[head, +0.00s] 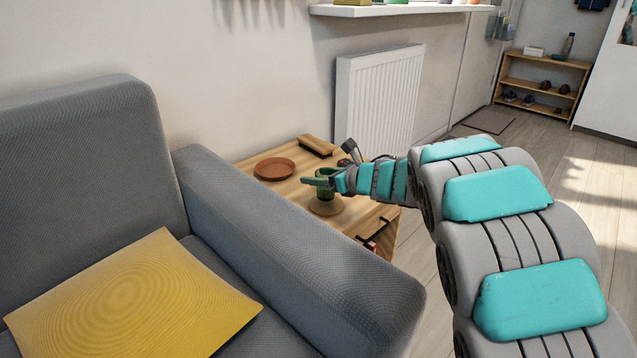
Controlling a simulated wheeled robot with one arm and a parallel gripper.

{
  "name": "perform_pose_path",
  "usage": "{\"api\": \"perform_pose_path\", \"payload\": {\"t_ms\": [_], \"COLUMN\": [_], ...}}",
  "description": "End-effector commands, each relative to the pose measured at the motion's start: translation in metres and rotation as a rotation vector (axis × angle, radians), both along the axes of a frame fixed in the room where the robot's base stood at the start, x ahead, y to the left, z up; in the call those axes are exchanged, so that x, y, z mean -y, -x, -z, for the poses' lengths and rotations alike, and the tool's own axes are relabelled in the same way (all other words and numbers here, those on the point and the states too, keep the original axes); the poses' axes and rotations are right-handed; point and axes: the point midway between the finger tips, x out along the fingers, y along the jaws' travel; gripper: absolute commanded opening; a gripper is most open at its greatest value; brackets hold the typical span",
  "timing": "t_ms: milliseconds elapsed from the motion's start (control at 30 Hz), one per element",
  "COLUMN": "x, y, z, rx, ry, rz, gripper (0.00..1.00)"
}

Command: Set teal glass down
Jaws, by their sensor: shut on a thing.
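The teal glass (325,193) is a small dark green-teal vessel, partly hidden by my gripper's fingers. It stands upright over a round tan coaster (325,208) on the wooden side table (283,197). My gripper (318,182) reaches in from the right and is shut on the glass near its upper part. I cannot tell whether the glass bottom touches the coaster or hangs just above it.
A brown round plate (274,168) lies at the table's back left, with a wooden brush-like block (316,147) behind it. A small dark red item (345,162) is near my wrist. The grey sofa arm (290,255) borders the table; a radiator (378,98) stands behind.

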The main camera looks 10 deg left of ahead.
Motion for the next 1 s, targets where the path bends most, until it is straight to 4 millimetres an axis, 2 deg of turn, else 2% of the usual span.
{"api": "perform_pose_path", "payload": {"t_ms": [33, 133, 600, 633, 867, 1000], "x": [-0.001, -0.001, 0.0, 0.0, 0.0, 0.0], "y": [0.0, 0.001, 0.0, 0.0, 0.0, 0.001], "z": [0.008, 0.015, 0.021, 0.019, 0.019, 0.019], "rx": [-0.003, 0.0, 0.002, 0.002, 0.002, 0.002], "ry": [-0.004, -0.002, -0.001, -0.001, -0.001, -0.001], "rz": [0.0, -0.002, -0.002, -0.002, -0.002, -0.001], "gripper": [0.07, 0.07, 0.07, 0.7, 0.96, 0.97]}}
